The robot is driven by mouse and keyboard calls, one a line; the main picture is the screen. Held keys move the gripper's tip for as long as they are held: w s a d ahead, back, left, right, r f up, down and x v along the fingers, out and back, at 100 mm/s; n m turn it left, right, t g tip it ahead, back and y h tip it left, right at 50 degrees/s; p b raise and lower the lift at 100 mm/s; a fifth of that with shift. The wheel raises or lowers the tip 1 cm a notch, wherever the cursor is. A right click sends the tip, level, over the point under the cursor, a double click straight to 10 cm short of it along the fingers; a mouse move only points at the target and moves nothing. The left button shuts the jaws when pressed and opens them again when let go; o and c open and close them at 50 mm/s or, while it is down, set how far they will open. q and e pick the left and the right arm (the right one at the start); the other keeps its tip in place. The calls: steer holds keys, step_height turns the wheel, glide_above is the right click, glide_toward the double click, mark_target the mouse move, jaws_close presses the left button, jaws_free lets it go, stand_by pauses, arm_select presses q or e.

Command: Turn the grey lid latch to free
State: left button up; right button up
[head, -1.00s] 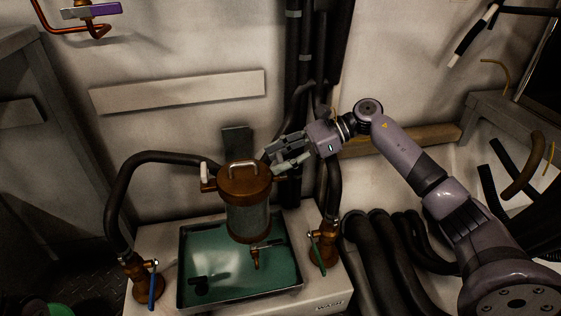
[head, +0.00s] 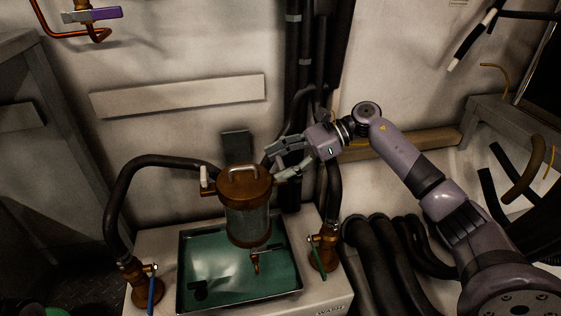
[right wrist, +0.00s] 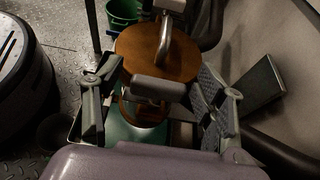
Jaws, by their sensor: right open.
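The filter housing's round brown lid (head: 243,183) has a metal handle on top and sits on a clear cylinder. In the right wrist view the grey lid latch (right wrist: 158,88) sticks out from the near edge of the lid, between my two fingers and apart from both. In the head view it is hard to tell from the fingers at the lid's right edge. My right gripper (head: 280,161) is open there and holds nothing. A white latch (head: 204,175) stands upright at the lid's left side. My left gripper is not in view.
The housing stands over a green tray (head: 180,270). Black hoses with brown valves flank it; the left valve has a blue handle (head: 152,292), the right a green one (head: 317,254). A dark plate (head: 237,146) and vertical pipes stand close behind.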

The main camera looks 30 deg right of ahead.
steer(key=v, duration=1.2)
steer(key=shift+s+f, duration=0.1)
stand_by(0.4)
